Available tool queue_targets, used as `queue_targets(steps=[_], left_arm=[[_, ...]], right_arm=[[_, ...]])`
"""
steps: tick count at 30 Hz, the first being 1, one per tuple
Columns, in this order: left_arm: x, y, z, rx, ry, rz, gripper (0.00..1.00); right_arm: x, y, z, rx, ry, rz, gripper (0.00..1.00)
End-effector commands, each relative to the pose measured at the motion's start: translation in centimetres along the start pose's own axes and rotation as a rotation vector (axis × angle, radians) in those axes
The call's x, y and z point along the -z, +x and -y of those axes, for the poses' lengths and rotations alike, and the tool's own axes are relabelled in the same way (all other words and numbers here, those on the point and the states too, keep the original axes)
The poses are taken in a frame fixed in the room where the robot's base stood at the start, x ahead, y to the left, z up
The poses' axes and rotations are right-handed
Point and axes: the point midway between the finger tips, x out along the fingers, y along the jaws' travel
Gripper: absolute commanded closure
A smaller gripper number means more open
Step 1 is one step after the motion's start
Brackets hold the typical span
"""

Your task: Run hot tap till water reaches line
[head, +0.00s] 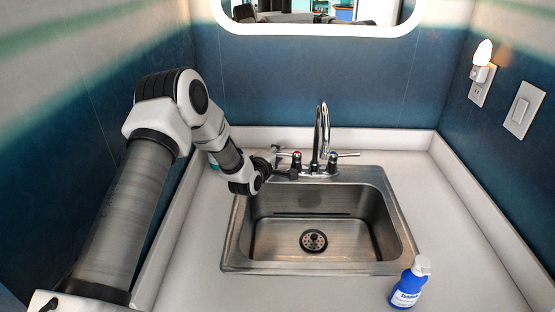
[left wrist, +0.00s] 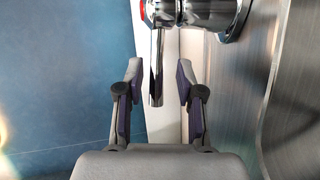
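The steel sink (head: 232,250) is set in the counter, and no water shows in its basin. A dark horizontal line (head: 310,214) runs along the basin's back wall. The chrome spout (head: 322,128) stands behind the basin with no stream visible. The hot tap (head: 296,157), marked red, is left of the spout; its lever points left. My left gripper (head: 284,165) is at that lever. In the left wrist view my left gripper (left wrist: 158,85) is open, with the hot tap's lever (left wrist: 156,70) between its fingers, apparently touching neither. My right gripper is not in view.
The cold tap (head: 335,157), marked blue, is right of the spout. A blue soap bottle (head: 408,285) stands on the counter at the front right. The drain (head: 313,241) is uncovered. Walls enclose the counter at left, back and right.

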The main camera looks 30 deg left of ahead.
Motion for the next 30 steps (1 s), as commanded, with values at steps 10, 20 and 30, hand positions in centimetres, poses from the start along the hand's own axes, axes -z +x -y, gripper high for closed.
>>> queue_targets(steps=[10,20,30], left_arm=[[0.0,0.3,-0.1,0.000,-0.001,0.000,0.95],[0.0,0.2,0.0,0.000,-0.002,-0.005,1.00],[-0.5,-0.3,0.3,0.004,-0.025,-0.111,1.00]], right_arm=[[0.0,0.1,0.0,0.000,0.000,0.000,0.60],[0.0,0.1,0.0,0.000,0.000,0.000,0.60],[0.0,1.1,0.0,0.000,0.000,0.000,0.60]])
